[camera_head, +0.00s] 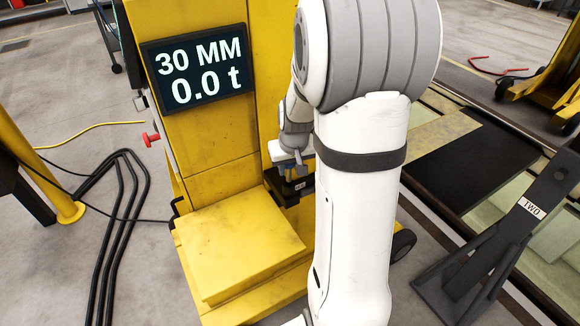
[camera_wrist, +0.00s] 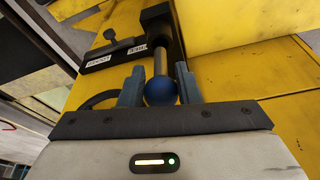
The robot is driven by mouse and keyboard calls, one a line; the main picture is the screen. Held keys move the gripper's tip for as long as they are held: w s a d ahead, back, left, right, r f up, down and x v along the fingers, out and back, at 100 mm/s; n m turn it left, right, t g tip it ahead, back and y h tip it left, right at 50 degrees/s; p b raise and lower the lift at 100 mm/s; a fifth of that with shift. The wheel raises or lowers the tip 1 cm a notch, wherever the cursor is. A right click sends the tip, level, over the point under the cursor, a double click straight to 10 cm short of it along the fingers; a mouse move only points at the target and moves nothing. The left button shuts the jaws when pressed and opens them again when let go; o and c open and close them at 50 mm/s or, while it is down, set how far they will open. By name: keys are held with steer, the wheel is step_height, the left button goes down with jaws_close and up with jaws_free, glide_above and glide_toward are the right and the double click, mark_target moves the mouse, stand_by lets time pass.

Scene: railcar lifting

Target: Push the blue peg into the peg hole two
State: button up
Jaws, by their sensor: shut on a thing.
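The blue peg (camera_wrist: 161,91) shows in the wrist view as a round blue knob on a metal shaft. Its shaft runs away from me to a black bracket (camera_wrist: 153,22) on the yellow lifting jack. My gripper (camera_wrist: 160,76) is shut on the peg at its knob, one blue-grey finger on each side. Two small white labels sit on the black bracket, too blurred to read surely. Peg hole two cannot be made out, nor how deep the shaft sits. In the head view my gripper (camera_head: 287,164) is beside the jack's black bracket (camera_head: 294,186), partly hidden by my arm.
The yellow jack (camera_head: 214,140) carries a display (camera_head: 198,68) reading 30 MM and 0.0 t. A dark stand labelled TWO (camera_head: 480,262) is at the right. Black cables (camera_head: 121,215) lie on the left floor, near a yellow post (camera_head: 36,160).

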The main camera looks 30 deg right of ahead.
mark_target(290, 181)
steer(key=shift+f+b, duration=2.1)
steer(key=shift+f, duration=0.2)
steer(key=o, duration=1.1)
steer(key=shift+c, duration=0.2)
steer(key=shift+r, duration=0.15)
steer(key=v, duration=0.7)
steer(key=shift+r, duration=0.35)
steer(key=shift+s+a, duration=0.1)
steer(key=shift+s, duration=0.05)
steer(key=s+a+r+n, duration=0.2)
steer(key=s+a+r, duration=0.2)
steer(key=s+a, duration=0.8)
steer(key=s, duration=0.4)
steer(key=shift+a+y, duration=0.3)
steer(key=shift+a, duration=0.05)
